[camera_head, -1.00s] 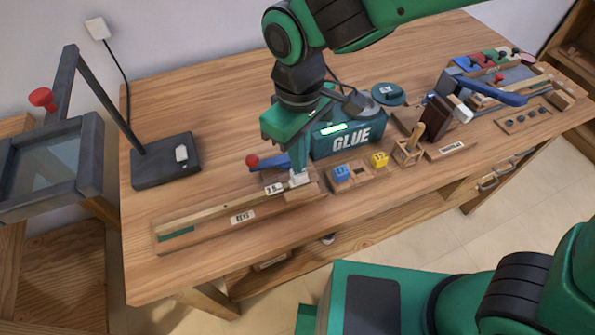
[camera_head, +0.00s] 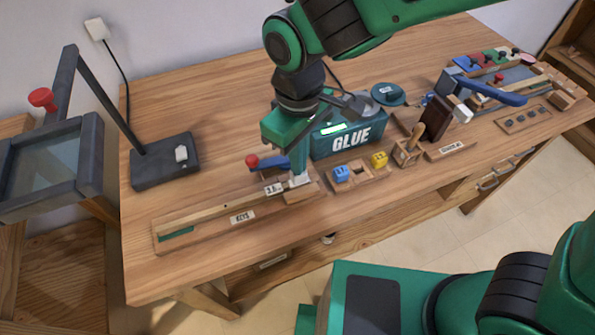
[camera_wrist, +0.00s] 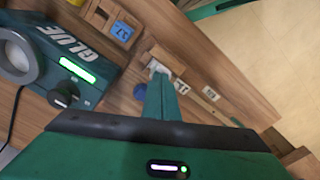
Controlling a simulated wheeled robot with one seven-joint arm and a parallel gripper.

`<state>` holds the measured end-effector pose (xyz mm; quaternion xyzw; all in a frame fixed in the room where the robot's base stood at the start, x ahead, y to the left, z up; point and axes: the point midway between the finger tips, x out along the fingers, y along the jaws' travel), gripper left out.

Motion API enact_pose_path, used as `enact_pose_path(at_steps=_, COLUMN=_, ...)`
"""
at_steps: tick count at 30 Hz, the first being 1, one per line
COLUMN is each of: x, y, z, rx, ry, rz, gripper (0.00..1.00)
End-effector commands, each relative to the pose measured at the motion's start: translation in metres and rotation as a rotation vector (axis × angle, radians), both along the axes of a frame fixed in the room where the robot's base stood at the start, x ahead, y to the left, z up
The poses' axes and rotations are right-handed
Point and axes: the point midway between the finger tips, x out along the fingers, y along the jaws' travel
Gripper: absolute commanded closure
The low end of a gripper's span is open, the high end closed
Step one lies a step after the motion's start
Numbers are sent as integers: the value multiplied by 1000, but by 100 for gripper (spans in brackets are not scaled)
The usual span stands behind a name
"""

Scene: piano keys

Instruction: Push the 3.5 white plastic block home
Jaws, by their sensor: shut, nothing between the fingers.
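The white block marked 3.5 (camera_head: 274,189) sits at the right end of the long wooden key rail (camera_head: 205,216) on the bench. My gripper (camera_head: 299,181) is shut and empty, pointing down just right of the block's label at the rail's end. In the wrist view, my gripper's fingertips (camera_wrist: 158,76) are by a pale piece beside a wooden end block (camera_wrist: 166,58). My fingers partly hide the white block there, so I cannot tell whether they touch it or how far it is seated.
The green GLUE machine (camera_head: 345,136) stands close behind my gripper. A red-knobbed blue lever (camera_head: 268,163) is just behind the rail. A wooden tray with a blue cube (camera_head: 341,173) and a yellow cube (camera_head: 379,159) lies to the right.

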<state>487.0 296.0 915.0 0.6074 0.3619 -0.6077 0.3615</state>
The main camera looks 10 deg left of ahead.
Motion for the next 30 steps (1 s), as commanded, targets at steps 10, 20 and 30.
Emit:
enact_pose_path(at_steps=10, x=0, y=0, z=-5, rx=-1, ry=0, rz=0, gripper=100)
enact_pose_path(at_steps=20, x=0, y=0, z=-9, rx=-1, ry=0, rz=0, gripper=100)
enact_pose_path(at_steps=30, x=0, y=0, z=-10, rx=-1, ry=0, rz=0, gripper=100)
